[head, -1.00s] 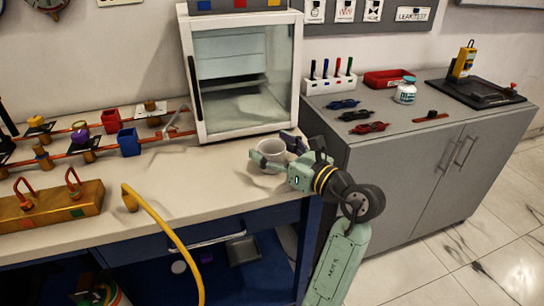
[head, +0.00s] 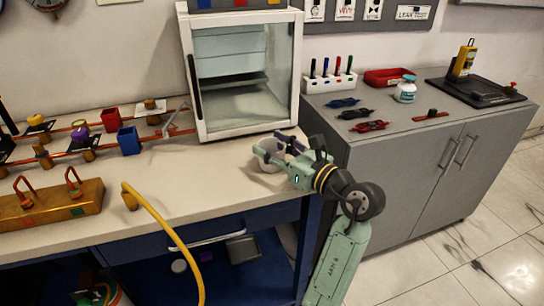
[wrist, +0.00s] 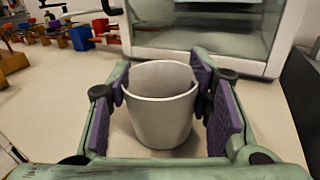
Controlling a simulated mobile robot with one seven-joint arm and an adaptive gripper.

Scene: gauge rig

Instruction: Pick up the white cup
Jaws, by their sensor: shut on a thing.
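The white cup (wrist: 160,112) stands upright between the two purple-padded fingers of my gripper (wrist: 163,88) in the wrist view. My gripper is shut on it, with a finger on each side near the rim. In the head view the cup (head: 266,157) is at the right end of the pale bench top, partly hidden behind my gripper (head: 275,148). I cannot tell whether its base touches the bench.
A glass-fronted white cabinet (head: 243,70) stands just behind the cup. To the left are a blue box (head: 129,141), pipes and a yellow hose (head: 165,230). A grey cupboard (head: 400,180) stands at the right.

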